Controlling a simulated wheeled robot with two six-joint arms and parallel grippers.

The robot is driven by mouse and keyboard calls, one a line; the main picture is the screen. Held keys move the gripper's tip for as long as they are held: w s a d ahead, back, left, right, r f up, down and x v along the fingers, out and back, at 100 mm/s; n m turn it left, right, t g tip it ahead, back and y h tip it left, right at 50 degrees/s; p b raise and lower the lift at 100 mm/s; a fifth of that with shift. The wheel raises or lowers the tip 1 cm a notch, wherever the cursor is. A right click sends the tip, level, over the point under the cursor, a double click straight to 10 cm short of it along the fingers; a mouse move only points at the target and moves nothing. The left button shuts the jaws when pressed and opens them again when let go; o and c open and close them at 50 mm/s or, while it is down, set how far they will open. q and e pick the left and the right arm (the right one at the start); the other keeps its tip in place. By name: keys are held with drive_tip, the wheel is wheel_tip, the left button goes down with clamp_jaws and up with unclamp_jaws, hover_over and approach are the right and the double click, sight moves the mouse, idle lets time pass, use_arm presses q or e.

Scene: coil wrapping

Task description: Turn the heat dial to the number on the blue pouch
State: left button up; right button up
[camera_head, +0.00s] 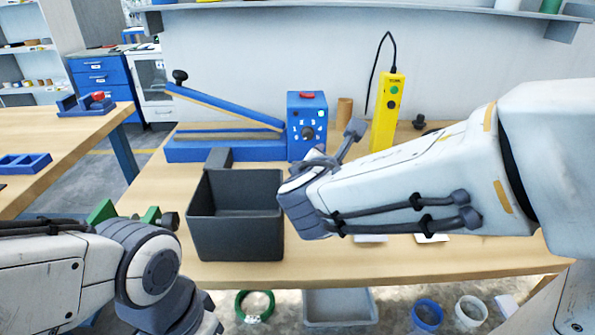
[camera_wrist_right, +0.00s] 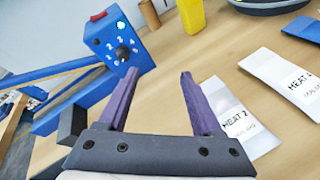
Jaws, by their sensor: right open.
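The blue control box (camera_head: 307,112) of the sealer carries a dark round heat dial (camera_head: 308,133). In the right wrist view the dial (camera_wrist_right: 123,53) sits near printed numbers, with 2, 3 and 4 readable; its pointer setting is too small to tell. A blue pouch (camera_wrist_right: 303,28) is partly in view at the right edge of that view, and I cannot read a number on it. My right gripper (camera_wrist_right: 156,80) is open and empty, apart from the box, with its purple fingers spread above the table. My left arm enters at lower left; its gripper is out of frame.
White pouches marked HEAT 2 (camera_wrist_right: 238,122) and HEAT 4 (camera_wrist_right: 290,76) lie on the table. A dark open bin (camera_head: 235,240) stands at the front. The sealer's long blue lever (camera_head: 225,108) is raised. A yellow pendant (camera_head: 387,110) stands behind my right arm.

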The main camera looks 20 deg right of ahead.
sight(308, 137)
drive_tip(key=w+f+n+t+b, duration=0.1)
drive_tip(key=n+b, duration=0.1)
drive_tip(key=w+a+f+n+t+y+b, duration=0.1)
drive_tip(key=n+t+b, duration=0.1)
drive_tip(key=n+b, duration=0.1)
drive_tip(key=w+a+f+n+t+b, duration=0.1)
drive_tip(key=n+b, duration=0.1)
drive_tip(key=shift+w+f+t, duration=0.3)
drive_tip(key=shift+w, duration=0.1)
drive_tip(key=shift+w+a+n+t+y+b, duration=0.2)
drive_tip(key=shift+a+n+t+y+b, duration=0.2)
drive_tip(key=shift+n+y+b, duration=0.35)
drive_tip(key=shift+w, duration=0.15)
drive_tip(key=b+x, duration=0.2)
drive_tip(key=b, duration=0.4)
drive_tip(key=shift+w+d+f, duration=0.1)
drive_tip(key=shift+w+d, duration=0.05)
drive_tip(key=shift+w, duration=0.05)
drive_tip(key=x, duration=0.3)
drive_tip(key=b+x, duration=0.1)
drive_tip(key=x, duration=0.2)
drive_tip(key=shift+r, duration=0.25)
use_arm(q)
wheel_tip(308, 137, down, 19)
use_arm(e)
drive_tip(key=shift+x, duration=0.9)
drive_tip(key=shift+r, duration=0.1)
drive_tip(key=shift+c, duration=0.4)
drive_tip(key=shift+s, duration=0.1)
clamp_jaws()
